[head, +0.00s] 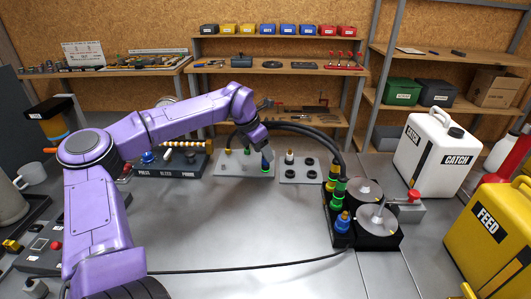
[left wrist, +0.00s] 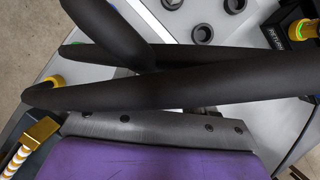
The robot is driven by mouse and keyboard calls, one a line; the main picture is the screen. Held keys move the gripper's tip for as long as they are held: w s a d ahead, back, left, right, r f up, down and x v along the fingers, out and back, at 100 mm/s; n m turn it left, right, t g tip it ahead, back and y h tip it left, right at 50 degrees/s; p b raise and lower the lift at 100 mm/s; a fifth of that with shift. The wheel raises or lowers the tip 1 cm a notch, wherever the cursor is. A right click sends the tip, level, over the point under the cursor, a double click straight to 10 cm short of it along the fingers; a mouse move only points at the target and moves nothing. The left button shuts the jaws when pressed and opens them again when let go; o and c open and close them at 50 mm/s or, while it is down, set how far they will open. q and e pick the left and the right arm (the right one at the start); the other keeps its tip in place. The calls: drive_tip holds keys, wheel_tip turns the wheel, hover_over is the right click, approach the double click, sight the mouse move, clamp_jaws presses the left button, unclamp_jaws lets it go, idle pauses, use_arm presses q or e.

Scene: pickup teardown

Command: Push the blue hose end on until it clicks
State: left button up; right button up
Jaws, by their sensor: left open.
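The blue hose end (head: 265,163) stands on the grey port plate (head: 232,168) at its right side, with a green ring low on it. I cannot tell whether it is fully seated. My left gripper (head: 263,142) is open just above the blue end, close to the black hose (head: 318,133). In the left wrist view black hoses (left wrist: 190,90) cross in front of the gripper body and hide the fingertips and the blue end. My right gripper is out of view.
A second grey plate (head: 300,176) with black ports lies to the right. The black pump unit (head: 370,241) carries several coloured couplings and two discs. The white CATCH jug (head: 428,152) and yellow FEED jug (head: 491,237) stand at right. The front middle of the bench is clear except for a cable.

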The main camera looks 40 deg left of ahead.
use_arm(q)
drive_tip(key=x, duration=0.4)
drive_tip(key=shift+w+f, duration=0.3)
drive_tip(key=shift+w, duration=0.05)
drive_tip(key=shift+s, duration=0.15)
drive_tip(key=shift+f, duration=0.1)
drive_tip(key=shift+c, duration=0.3)
clamp_jaws()
drive_tip(key=c, duration=0.6)
unclamp_jaws()
clamp_jaws()
